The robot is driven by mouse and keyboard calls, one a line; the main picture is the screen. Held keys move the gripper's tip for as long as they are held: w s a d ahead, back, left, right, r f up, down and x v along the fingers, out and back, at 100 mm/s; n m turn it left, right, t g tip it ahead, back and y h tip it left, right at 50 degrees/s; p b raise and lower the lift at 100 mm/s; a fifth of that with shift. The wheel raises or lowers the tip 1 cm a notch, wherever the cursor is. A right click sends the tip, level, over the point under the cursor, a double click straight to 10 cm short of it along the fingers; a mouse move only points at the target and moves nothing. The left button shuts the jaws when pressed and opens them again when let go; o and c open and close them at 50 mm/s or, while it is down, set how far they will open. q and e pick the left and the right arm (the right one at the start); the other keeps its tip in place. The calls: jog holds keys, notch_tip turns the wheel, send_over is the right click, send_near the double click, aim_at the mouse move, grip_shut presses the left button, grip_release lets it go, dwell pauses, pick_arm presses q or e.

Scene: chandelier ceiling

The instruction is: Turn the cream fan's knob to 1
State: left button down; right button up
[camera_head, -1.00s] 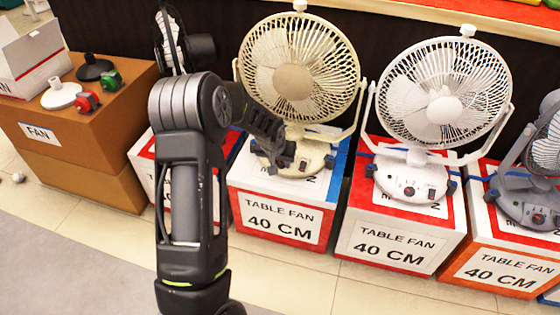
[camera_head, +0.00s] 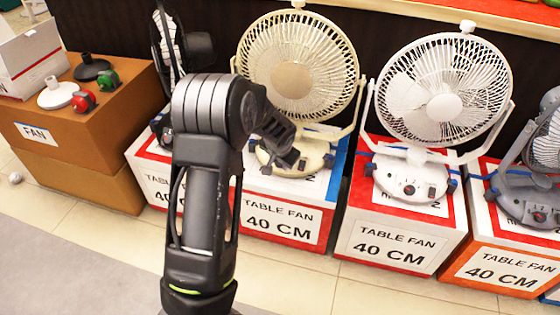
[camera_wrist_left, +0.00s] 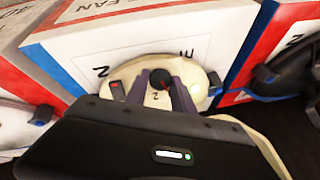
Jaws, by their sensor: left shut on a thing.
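The cream fan (camera_head: 291,62) stands on a red-and-white box, second from the left in the row. My left gripper (camera_head: 292,160) is in front of its base (camera_head: 320,155) and hides its knob in the head view. In the left wrist view, the cream base (camera_wrist_left: 205,83) appears upside down. The fingers of my left gripper (camera_wrist_left: 160,84) are closed around the dark round knob (camera_wrist_left: 160,79), one on each side. A numeral shows beside the knob; its exact setting is too small to tell. My right gripper is not in view.
A white fan (camera_head: 440,105) on its box stands right of the cream fan, with a grey fan (camera_head: 535,185) beyond. A dark fan (camera_head: 170,45) is partly behind my left arm. A brown box (camera_head: 85,115) with small items stands at left.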

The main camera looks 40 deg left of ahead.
pick_arm(q)
jog(key=c, duration=1.1)
grip_release()
jog(key=shift+o, duration=0.2)
jog(key=p+v, duration=0.2)
jog(key=v, duration=0.5)
jog(key=shift+s+r+p, duration=0.15)
jog(key=shift+r+p, duration=0.15)
jog(key=shift+d, duration=0.1)
